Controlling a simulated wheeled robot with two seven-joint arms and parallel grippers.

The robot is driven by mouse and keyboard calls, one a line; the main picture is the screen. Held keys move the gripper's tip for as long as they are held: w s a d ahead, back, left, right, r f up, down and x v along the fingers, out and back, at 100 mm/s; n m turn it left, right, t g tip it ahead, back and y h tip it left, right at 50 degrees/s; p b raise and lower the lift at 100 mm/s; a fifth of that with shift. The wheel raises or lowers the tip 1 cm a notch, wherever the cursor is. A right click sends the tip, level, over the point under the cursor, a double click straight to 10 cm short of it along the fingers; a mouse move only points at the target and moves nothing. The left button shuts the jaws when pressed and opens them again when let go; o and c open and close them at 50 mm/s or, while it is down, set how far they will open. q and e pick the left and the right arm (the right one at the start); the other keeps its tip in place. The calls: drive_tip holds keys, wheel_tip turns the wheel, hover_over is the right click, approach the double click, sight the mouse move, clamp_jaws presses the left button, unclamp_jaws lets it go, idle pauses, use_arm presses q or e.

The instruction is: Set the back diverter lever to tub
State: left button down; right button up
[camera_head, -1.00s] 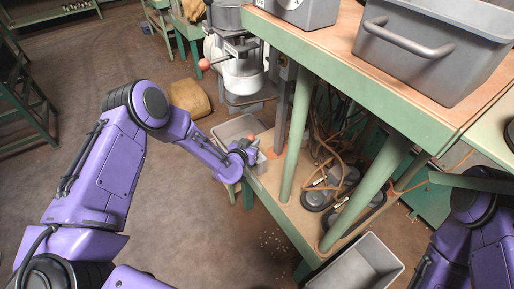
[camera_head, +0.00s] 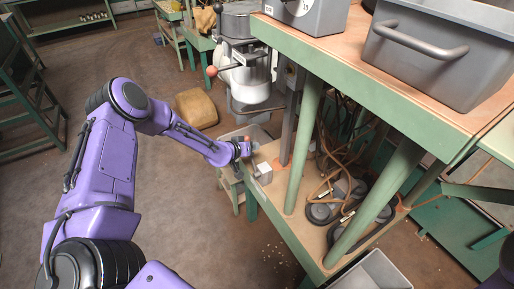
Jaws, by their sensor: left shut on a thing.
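My left gripper (camera_head: 246,149) is at the end of the purple arm, at the far left end of the lower shelf (camera_head: 272,190). It is shut on a small lever-like part with an orange knob (camera_head: 247,139); the fingers hide most of it. I cannot tell for sure whether this is the back diverter lever. Another lever with an orange ball knob (camera_head: 211,71) sticks out to the left of the grey and white hopper unit (camera_head: 250,70) farther back. Nothing touches that one. My right gripper is not in view.
A grey tub (camera_head: 240,131) lies behind my left gripper. A small pale block (camera_head: 263,169) is on the shelf edge beside it. Green table legs (camera_head: 306,140) and cables (camera_head: 335,160) stand right. A tan sack (camera_head: 195,108) lies on the floor, which is open to the left.

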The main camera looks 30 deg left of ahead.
use_arm(q)
drive_tip(key=shift+s+d+f, duration=0.15)
drive_tip(key=shift+f, duration=0.05)
drive_tip(key=c, duration=1.2)
unclamp_jaws()
drive_tip(key=shift+o, duration=0.2)
drive_tip(key=p+v, duration=0.1)
drive_tip(key=v, duration=0.9)
drive_tip(key=shift+r, duration=0.1)
